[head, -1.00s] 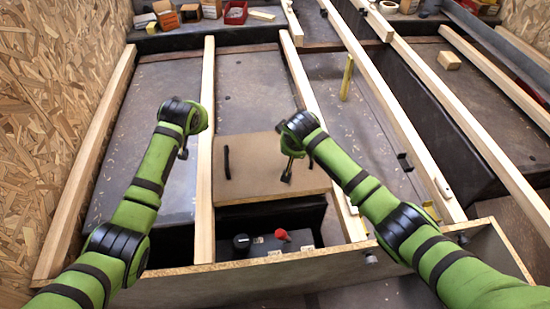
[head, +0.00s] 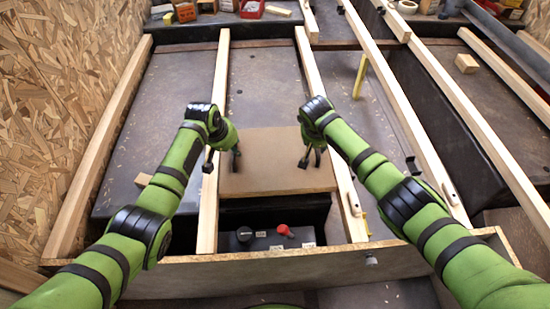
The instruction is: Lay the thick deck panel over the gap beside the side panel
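The thick deck panel (head: 272,178) is a flat brown board in the head view, lying between two pale wooden beams, with a dark handle near each side. Whether its edges rest on the beams I cannot tell. An open gap (head: 262,212) shows just in front of it. Grip on either handle is too small to make out. I cannot tell which board is the side panel.
A black unit with a red knob (head: 285,231) sits in the gap behind a chipboard front board (head: 250,266). Long beams (head: 212,140) run front to back. A wood block (head: 466,63) lies right. A yellow upright piece (head: 360,75) stands beyond my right arm. Boxes line the back.

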